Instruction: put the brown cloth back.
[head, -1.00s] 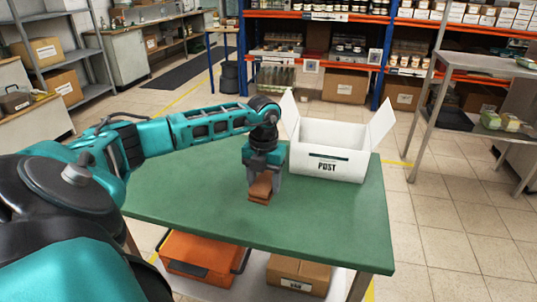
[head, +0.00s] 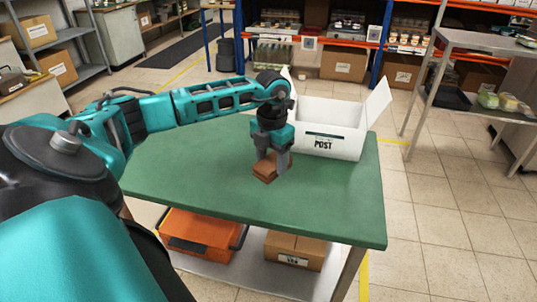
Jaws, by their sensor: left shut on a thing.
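The brown cloth (head: 265,173) is a small folded stack in the head view, at the middle of the green table (head: 190,180). My left gripper (head: 270,165) points down and is shut on the brown cloth, with a finger on either side of it. I cannot tell whether the cloth touches the table top or is just above it. My right gripper is not in view.
A white open box marked POST (head: 335,125) stands at the table's back right, close behind my left gripper. An orange case (head: 195,240) and a cardboard box (head: 295,250) sit on the shelf below. The table's left and front are clear.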

